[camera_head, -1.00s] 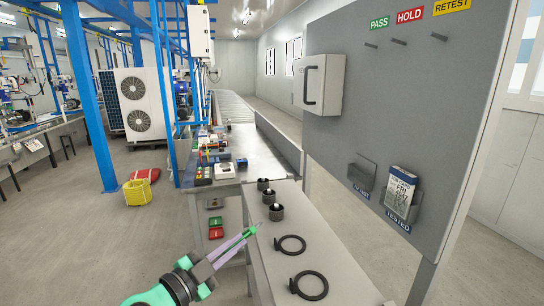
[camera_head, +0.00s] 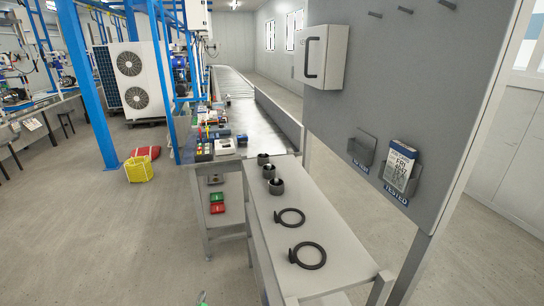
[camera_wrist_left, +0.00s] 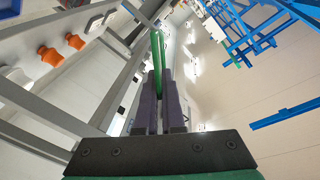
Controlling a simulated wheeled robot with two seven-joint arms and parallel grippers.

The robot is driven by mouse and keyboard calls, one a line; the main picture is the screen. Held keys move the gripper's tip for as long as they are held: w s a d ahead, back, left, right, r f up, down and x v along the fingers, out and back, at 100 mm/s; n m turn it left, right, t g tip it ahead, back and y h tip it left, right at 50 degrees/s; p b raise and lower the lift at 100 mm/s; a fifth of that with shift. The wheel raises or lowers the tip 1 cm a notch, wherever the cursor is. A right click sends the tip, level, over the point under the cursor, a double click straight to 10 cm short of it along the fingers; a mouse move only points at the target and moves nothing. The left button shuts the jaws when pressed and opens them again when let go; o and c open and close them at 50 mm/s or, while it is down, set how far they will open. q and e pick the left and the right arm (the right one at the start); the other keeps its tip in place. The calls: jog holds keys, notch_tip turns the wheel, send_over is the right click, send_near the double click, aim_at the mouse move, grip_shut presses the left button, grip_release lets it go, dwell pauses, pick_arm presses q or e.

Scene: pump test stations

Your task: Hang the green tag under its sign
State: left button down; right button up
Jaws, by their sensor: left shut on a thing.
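In the left wrist view my left gripper (camera_wrist_left: 160,78) is shut on the green tag (camera_wrist_left: 155,48), a thin green strip seen edge-on between the dark fingers. The tag's face and hole cannot be made out. Three pegs, a left one (camera_head: 375,14), a middle one (camera_head: 405,10) and a right one (camera_head: 447,4), stick out bare from the grey board (camera_head: 400,75). The signs above them are out of view. My right gripper is not in view.
A white box (camera_head: 320,57) is fixed to the board's left part. Two black rings (camera_head: 308,255) and several dark cups (camera_head: 276,186) stand on the narrow bench (camera_head: 262,225). The floor at right is clear.

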pick_arm(q)
jog(key=shift+s+a+m+h, duration=0.2)
jog(key=shift+a+m+h, duration=0.05)
jog(key=shift+m+h, duration=0.05)
jog(key=shift+w+a+f, duration=0.1)
jog(key=shift+w, duration=0.05)
